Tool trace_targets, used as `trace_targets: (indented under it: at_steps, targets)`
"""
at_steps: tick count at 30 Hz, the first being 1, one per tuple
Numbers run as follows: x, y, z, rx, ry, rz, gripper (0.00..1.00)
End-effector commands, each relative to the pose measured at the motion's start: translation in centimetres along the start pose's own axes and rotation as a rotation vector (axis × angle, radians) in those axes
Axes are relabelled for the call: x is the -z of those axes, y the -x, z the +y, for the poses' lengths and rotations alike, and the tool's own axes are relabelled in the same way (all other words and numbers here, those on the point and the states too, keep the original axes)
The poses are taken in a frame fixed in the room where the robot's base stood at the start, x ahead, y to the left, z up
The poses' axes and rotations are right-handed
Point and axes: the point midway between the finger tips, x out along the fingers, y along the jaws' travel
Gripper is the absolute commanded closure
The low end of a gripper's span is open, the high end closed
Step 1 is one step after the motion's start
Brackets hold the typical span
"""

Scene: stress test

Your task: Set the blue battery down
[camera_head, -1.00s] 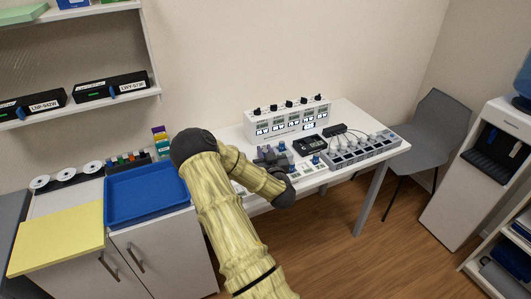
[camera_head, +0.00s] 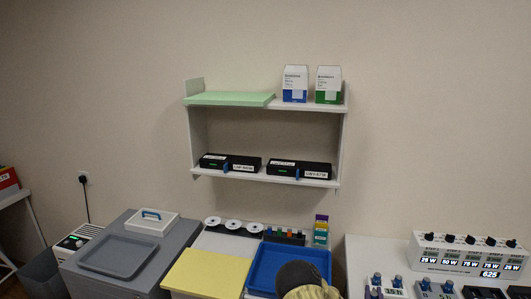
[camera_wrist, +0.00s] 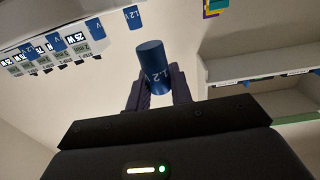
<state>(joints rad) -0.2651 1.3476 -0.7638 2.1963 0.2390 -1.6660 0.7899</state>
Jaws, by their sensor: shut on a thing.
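The blue battery (camera_wrist: 151,62) is a short cylinder with a pale "1.2 V" marking, seen in the wrist view. My gripper (camera_wrist: 157,88) is shut on it, with a dark finger on each side. The battery projects beyond the fingers, and nothing visible touches its far end. In the head view my gripper and the held battery are out of sight; only a rounded part of my arm shows at the bottom edge. Other blue cylinders (camera_wrist: 94,28) with similar markings show at the upper left of the wrist view.
A blue tray (camera_head: 255,278) lies on the cabinet, beside a yellow panel (camera_head: 207,272). The white table (camera_head: 358,252) at right holds a white device with knobs and displays (camera_head: 468,256) and small blue-topped items. A wall shelf (camera_head: 265,177) holds boxes and black units. A grey tray (camera_head: 118,255) stands left.

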Motion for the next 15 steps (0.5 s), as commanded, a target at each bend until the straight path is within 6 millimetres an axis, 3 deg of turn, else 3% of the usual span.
trace_targets:
  at_steps: [1, 6, 12, 15]
  targets:
    - [-0.5, 0.5, -2.2, 0.029, 0.003, -0.005, 1.00]
    - [-2.4, 2.9, -7.9, 0.105, 0.004, -0.005, 1.00]
    - [-4.2, 6.5, -13.6, 0.197, 0.004, -0.003, 1.00]
    - [-4.8, 8.3, -15.6, 0.235, 0.003, -0.003, 1.00]
